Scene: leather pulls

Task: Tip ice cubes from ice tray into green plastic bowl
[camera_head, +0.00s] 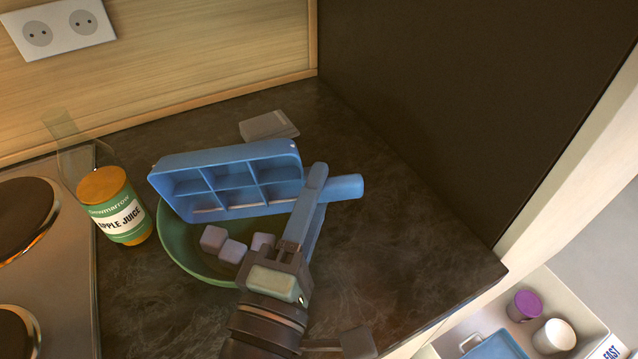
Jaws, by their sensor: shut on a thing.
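The blue ice tray (238,160) is tipped on its side above the green plastic bowl (178,245), its open compartments facing the camera and the bowl. Thin pale strips show along the lower compartments; I cannot tell whether they are ice. Several greyish ice cubes (232,250) lie in the bowl, partly hidden by my gripper.
A grey block-like item (268,125) lies behind the tray. A dark panel (450,100) rises at right. An open drawer (590,310) holds cups. The counter right of my gripper is clear.

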